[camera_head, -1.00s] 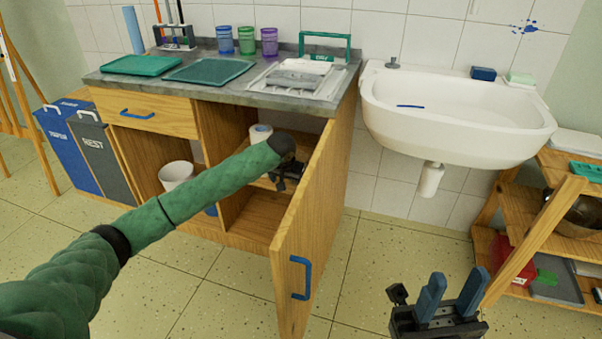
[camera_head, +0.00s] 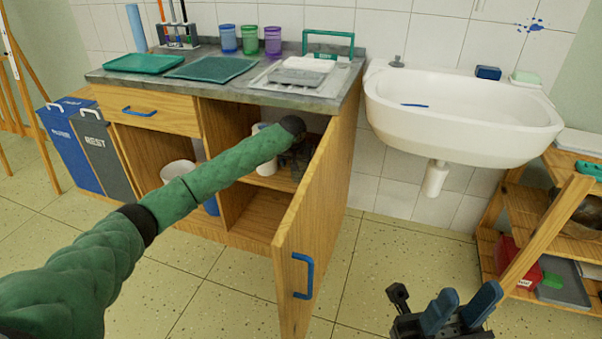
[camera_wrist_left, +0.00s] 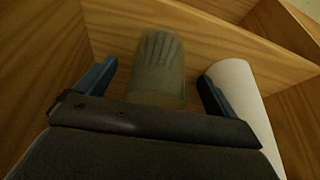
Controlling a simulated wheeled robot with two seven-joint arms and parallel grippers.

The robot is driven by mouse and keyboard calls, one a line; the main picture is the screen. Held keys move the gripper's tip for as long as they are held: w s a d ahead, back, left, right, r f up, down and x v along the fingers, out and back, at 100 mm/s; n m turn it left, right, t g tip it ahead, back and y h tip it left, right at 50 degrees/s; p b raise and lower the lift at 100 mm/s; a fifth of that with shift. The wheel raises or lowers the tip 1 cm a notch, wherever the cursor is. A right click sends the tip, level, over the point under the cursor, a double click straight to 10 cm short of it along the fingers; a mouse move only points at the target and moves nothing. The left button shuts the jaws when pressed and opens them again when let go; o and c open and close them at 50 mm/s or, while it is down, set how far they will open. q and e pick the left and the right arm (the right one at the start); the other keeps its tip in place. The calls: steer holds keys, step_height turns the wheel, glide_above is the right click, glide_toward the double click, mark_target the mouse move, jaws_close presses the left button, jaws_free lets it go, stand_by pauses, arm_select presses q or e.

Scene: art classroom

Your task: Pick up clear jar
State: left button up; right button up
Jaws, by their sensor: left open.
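A clear, ribbed jar (camera_wrist_left: 159,62) stands inside the cabinet compartment in the left wrist view, in front of the wooden wall. My left gripper (camera_wrist_left: 157,88) is open, with one blue finger on each side of the jar and gaps to it. The jar's lower part is hidden behind the gripper body. In the head view my left gripper (camera_head: 294,162) reaches into the open cabinet and is dark and partly hidden by the door; I cannot make out the jar there. My right gripper (camera_head: 461,306) is open and empty over the floor at lower right.
A white cylinder (camera_wrist_left: 243,92) stands just right of the left gripper's right finger. The open cabinet door (camera_head: 312,225) stands close to the right of my left arm. A sink (camera_head: 465,115) and a wooden shelf (camera_head: 524,215) are further right. Floor in front is clear.

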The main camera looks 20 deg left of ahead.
arm_select(q)
steer(key=w, duration=0.3)
steer(key=shift+w+f+b, duration=0.15)
steer(key=shift+w+b, duration=0.25)
steer(key=shift+a+f, duration=0.1)
steer(key=shift+f, duration=0.35)
steer(key=c, duration=1.1)
steer(key=shift+r, duration=0.1)
